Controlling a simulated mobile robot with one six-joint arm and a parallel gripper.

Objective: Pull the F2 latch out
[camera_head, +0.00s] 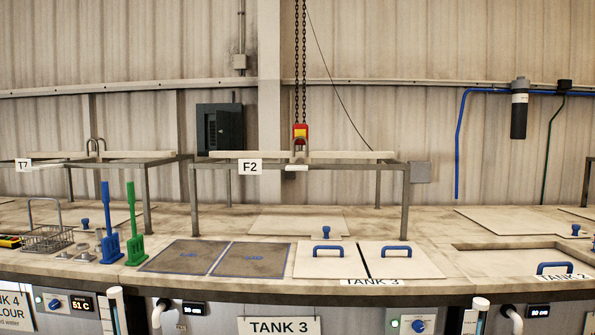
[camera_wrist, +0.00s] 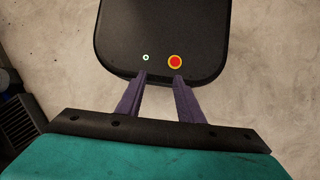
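The F2 sign (camera_head: 250,167) hangs on the front rail of a grey metal frame (camera_head: 193,185) behind tank 3. A small pale bar (camera_head: 297,168) sits on that rail right of the sign, under a metal loop; it looks like the F2 latch, but it is too small to tell how far out it is. My gripper (camera_wrist: 160,77) shows only in the wrist view, with its two purple fingers apart and nothing between them.
A red and yellow hoist block (camera_head: 300,131) hangs on chains over the F2 frame.

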